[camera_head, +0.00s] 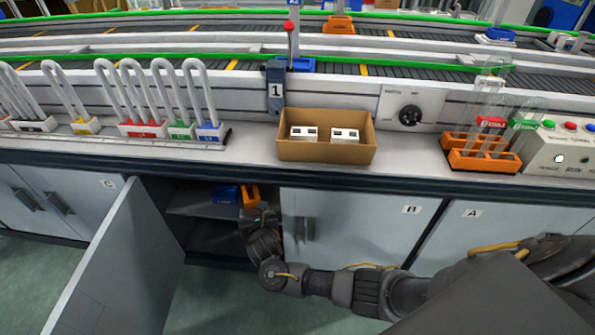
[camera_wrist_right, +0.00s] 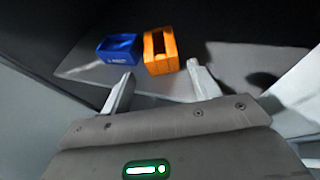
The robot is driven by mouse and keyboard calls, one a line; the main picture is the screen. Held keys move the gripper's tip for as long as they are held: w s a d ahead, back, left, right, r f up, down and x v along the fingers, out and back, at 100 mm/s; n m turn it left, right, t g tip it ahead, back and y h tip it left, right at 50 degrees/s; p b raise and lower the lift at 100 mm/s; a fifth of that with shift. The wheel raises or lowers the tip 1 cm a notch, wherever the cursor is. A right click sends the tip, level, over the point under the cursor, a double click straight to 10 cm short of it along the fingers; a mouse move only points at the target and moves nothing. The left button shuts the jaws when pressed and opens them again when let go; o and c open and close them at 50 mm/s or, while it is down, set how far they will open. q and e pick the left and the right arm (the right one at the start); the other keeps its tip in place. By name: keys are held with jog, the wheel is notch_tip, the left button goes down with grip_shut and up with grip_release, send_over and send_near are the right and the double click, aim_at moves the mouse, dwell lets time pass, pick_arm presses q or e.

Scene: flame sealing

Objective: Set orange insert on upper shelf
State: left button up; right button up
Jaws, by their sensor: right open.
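The orange insert (camera_head: 250,196) stands on the upper shelf (camera_head: 190,206) inside the open cabinet, just right of a blue insert (camera_head: 226,194). My right gripper (camera_head: 258,215) reaches into the cabinet opening from the right, just in front of the orange insert. In the right wrist view the orange insert (camera_wrist_right: 160,51) is upright on the shelf, beyond the two spread fingertips (camera_wrist_right: 158,80). The blue insert (camera_wrist_right: 119,48) lies close to its left. The right gripper is open, with nothing between its fingers. My left gripper does not show.
The cabinet door (camera_head: 122,255) stands open at the left. The closed door (camera_head: 350,225) borders the opening on the right. On the counter above are a cardboard box (camera_head: 326,155) with two white items and an orange rack (camera_head: 482,158) with tubes.

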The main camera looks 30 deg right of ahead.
jog(key=s+f+m+g+y, duration=0.2)
jog(key=s+m+g, duration=0.1)
jog(key=s+m, duration=0.55)
jog(key=s+f+m+g+y, duration=0.1)
jog(key=s+f+m+g, duration=0.1)
jog(key=s+m, duration=0.6)
jog(key=s+d+r+m+g, duration=0.1)
jog(key=s+d+r+m, duration=0.1)
jog(key=s+m, duration=0.3)
jog(key=s+d+r+m+g, duration=0.1)
jog(key=s+d+m, duration=0.3)
jog(key=s, duration=0.5)
jog(key=s+d+r+m+g, duration=0.2)
jog(key=s+d+r+m, duration=0.2)
jog(key=s+m, duration=0.2)
jog(key=shift+s, duration=0.45)
jog(key=shift+a+f, duration=0.1)
